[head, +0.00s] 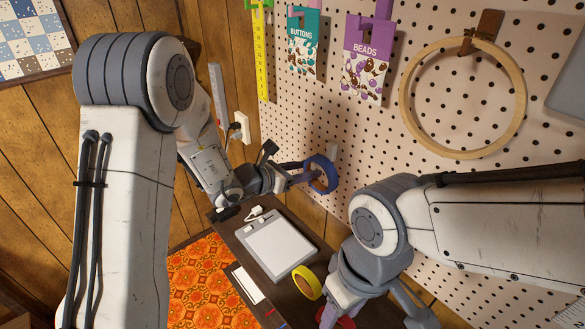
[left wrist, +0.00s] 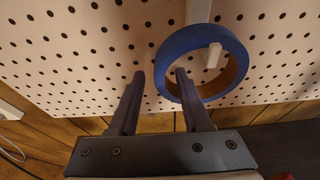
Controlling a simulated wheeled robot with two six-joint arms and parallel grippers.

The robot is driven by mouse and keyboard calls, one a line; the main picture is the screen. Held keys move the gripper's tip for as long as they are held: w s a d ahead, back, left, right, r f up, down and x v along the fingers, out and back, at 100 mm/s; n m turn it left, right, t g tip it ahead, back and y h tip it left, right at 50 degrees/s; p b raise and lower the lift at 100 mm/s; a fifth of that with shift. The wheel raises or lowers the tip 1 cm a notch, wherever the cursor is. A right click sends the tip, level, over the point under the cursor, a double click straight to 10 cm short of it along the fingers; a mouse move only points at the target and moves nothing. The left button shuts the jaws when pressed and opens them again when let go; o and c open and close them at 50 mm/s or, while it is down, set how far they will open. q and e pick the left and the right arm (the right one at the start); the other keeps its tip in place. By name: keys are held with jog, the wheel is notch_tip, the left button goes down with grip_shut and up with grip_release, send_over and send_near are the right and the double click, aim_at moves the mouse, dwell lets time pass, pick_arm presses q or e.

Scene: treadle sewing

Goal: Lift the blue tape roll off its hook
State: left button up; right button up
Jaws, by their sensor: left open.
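The blue tape roll (head: 321,174) hangs on a pale hook on the pegboard; it also shows in the left wrist view (left wrist: 168,48), with the hook (left wrist: 212,52) passing through its hole. My left gripper (head: 306,177) is open at the roll's left side. In the left wrist view, its fingers (left wrist: 159,74) point up at the board. The right-hand finger overlaps the lower left of the ring, and the other finger is outside, to the left. The rim's left side lies roughly between them; contact cannot be told. My right arm comes in from the right, its fingertips out of view.
Below is a dark bench (head: 327,258) with a white tablet-like pad (head: 275,245) and a yellow tape roll (head: 307,282). On the pegboard hang a buttons packet (head: 304,45), a beads packet (head: 366,65) and a wooden hoop (head: 407,105). A white outlet strip (head: 241,127) is at the left.

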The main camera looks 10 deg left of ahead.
pick_arm(q)
jog(key=shift+w+d+f, duration=0.15)
jog(key=shift+w+d, duration=0.15)
jog(key=shift+d, duration=0.05)
grip_shut()
jog(key=shift+r+p, duration=0.65)
jog(key=shift+r, duration=0.5)
jog(key=shift+s+a, duration=0.1)
jog(key=shift+a, duration=0.05)
jog(key=shift+s+a+b, duration=0.65)
jog(key=shift+s+a, duration=1)
jog(key=shift+s+a+b, duration=0.35)
jog(key=shift+s+a, duration=1.45)
